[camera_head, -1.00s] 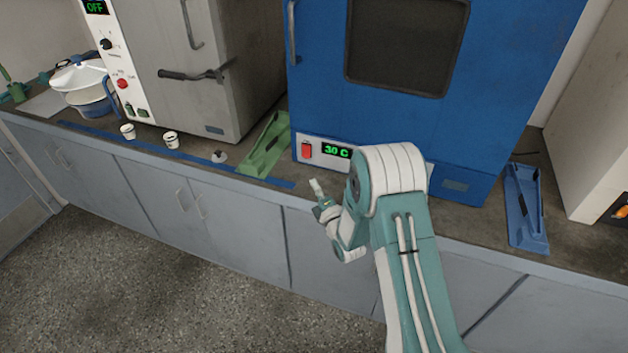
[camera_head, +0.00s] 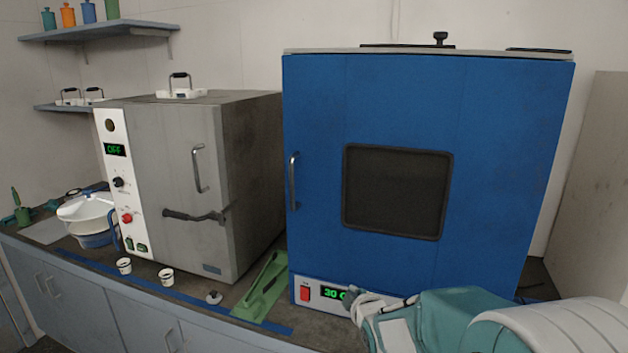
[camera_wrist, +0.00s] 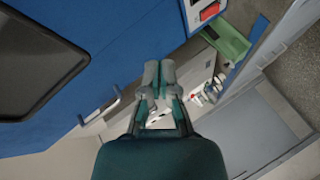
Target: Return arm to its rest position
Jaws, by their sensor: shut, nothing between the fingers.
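My gripper (camera_wrist: 159,72) is in the middle of the wrist view, its two pale fingertips together with nothing between them. In the head view my teal and white arm lies folded across the lower right corner, in front of the blue oven (camera_head: 495,150). Part of it covers the right side of the oven's control panel. I cannot make out the fingertips clearly in the head view. In the wrist view the oven's blue front (camera_wrist: 120,45) is at the upper left, apart from the fingertips as far as I can tell.
A grey oven (camera_head: 168,190) reading OFF stands left of the blue one. A green tray (camera_head: 262,290), small white cups (camera_head: 124,266) and a white bowl (camera_head: 85,208) are on the counter. Shelves (camera_head: 98,30) hang at the upper left. A pale cabinet (camera_head: 595,180) stands at the right.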

